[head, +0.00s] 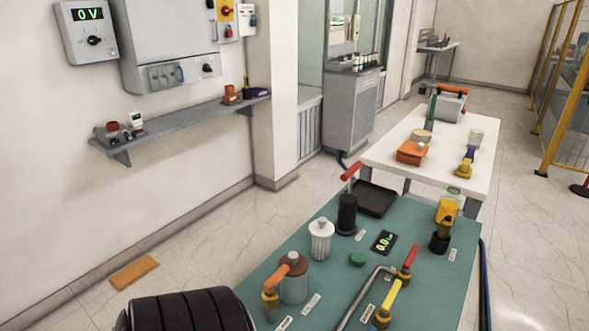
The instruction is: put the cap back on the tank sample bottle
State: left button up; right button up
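No cap or bottle can be named with certainty at this size. A small round green piece (357,259), possibly a cap, lies on the teal bench top (450,290) near its middle. A white ribbed jar (320,240) and a grey cylinder (294,287) with a brownish top stand at the left of the bench. Neither of my grippers is in view.
A red-handled black post (347,212), black tray (375,199), meter (384,242), bent grey pipe (365,297) and yellow-handled valve (386,304) crowd the bench. A white table (395,178) stands beyond; tiled floor is open on the right.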

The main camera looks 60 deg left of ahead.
aim_at(450, 202)
jog(key=k+j, duration=0.2)
jog(key=j, duration=0.15)
jog(key=k+j, duration=0.45)
jog(key=j, duration=0.2)
